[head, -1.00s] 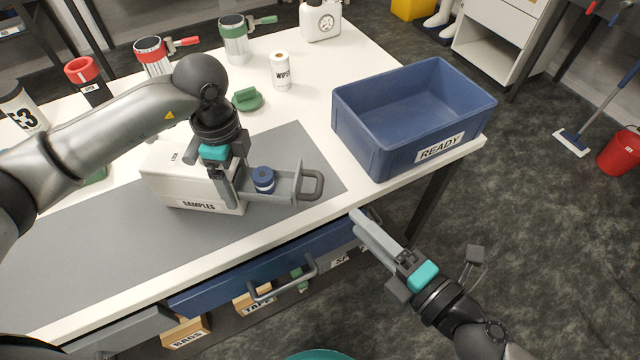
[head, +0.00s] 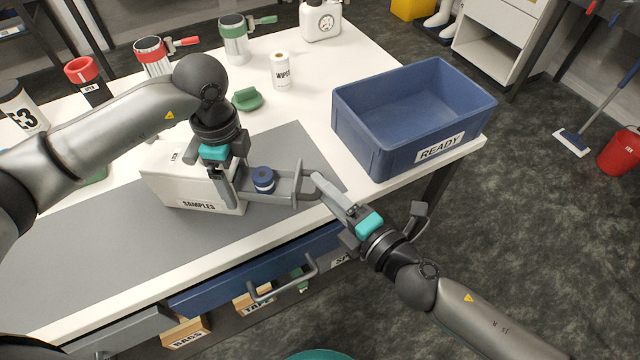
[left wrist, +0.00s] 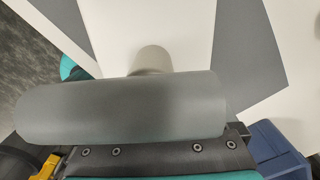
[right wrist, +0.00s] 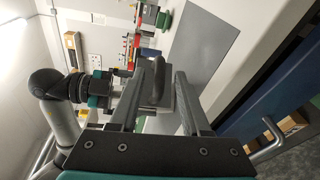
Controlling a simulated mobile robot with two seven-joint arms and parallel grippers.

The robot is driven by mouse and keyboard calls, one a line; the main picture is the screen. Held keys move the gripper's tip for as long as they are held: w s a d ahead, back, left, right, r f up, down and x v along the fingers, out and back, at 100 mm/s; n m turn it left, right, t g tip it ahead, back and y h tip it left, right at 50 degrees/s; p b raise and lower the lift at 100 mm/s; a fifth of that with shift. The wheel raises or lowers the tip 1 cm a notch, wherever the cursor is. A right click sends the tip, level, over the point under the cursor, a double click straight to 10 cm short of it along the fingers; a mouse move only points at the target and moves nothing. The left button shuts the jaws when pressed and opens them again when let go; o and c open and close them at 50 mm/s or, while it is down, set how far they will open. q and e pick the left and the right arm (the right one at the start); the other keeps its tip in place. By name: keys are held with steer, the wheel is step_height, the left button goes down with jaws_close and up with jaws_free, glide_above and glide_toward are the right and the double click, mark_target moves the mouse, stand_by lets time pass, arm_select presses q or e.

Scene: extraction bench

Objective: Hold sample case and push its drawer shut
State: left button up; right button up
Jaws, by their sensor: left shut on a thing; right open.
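The white sample case (head: 165,186), labelled SAMPLES, sits on the grey mat (head: 95,240). Its grey drawer (head: 285,196) sticks out to the right, with a blue-and-white round item (head: 263,178) in it. My left gripper (head: 226,188) is shut on the case near the drawer end; in the left wrist view a grey finger hides much of the contact. My right gripper (head: 322,184) is open at the drawer's handle end. In the right wrist view the dark handle (right wrist: 155,88) shows between its fingers; I cannot tell whether they touch.
A blue READY crate (head: 385,150) stands right of the drawer. An open blue bench drawer (head: 235,280) with a handle juts out below the table edge. A green item (head: 247,99), a WIPES roll (head: 281,72) and clamped canisters (head: 152,56) stand behind. The front mat is clear.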

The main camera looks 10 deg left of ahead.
steer(key=shift+x, duration=0.9)
steer(key=shift+c, duration=0.4)
jaws_close()
steer(key=shift+f, duration=0.1)
steer(key=shift+f, duration=0.1)
